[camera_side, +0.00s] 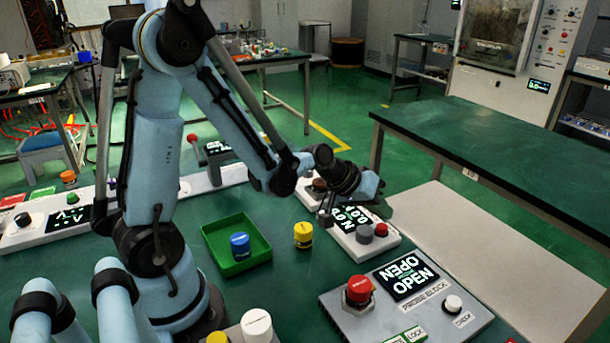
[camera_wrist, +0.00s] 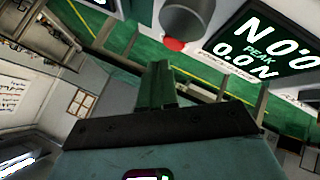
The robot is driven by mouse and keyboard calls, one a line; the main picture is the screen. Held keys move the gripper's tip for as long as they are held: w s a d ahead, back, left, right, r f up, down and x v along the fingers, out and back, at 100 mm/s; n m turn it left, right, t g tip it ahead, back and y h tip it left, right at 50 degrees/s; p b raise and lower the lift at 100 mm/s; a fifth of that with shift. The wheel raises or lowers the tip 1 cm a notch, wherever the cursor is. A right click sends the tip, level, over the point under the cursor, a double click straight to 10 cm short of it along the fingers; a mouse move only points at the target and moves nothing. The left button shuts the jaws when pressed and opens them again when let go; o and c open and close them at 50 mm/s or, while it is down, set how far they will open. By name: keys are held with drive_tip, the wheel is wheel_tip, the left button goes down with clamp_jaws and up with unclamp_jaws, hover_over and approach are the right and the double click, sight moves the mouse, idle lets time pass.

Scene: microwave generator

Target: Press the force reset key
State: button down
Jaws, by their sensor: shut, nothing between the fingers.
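The force panel shows a lit display (camera_side: 352,219) that reads "0.0N". A red button (camera_side: 381,230) and a grey round knob (camera_side: 365,233) stand at its near right end. In the wrist view the display (camera_wrist: 268,42) shows "PEAK 0.0N", with the red button (camera_wrist: 173,44) partly hidden by the grey knob (camera_wrist: 187,15). I cannot read a reset label on the red button. My gripper (camera_wrist: 158,68) is shut and empty, its tips just below the red button in that picture and apart from it. In the side view my gripper's fingertips are not clear.
A grey probe block panel (camera_side: 420,310) with a red knob (camera_side: 359,290) and a white knob (camera_side: 452,304) stands at the front right. A yellow cylinder (camera_side: 303,235) and a green tray (camera_side: 212,238) holding a blue cylinder (camera_side: 240,245) are left of the force panel.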

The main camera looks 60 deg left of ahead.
sight(378, 227)
drive_tip(key=shift+r, duration=2.35)
drive_tip(key=s+d+r+m+g+y, duration=0.1)
drive_tip(key=s+m, duration=0.4)
drive_tip(key=s, duration=0.9)
wheel_tip(378, 227, up, 2)
drive_tip(key=shift+d+r+g+y, duration=0.15)
drive_tip(key=shift+d+g+y, duration=0.3)
drive_tip(key=shift+y, duration=0.45)
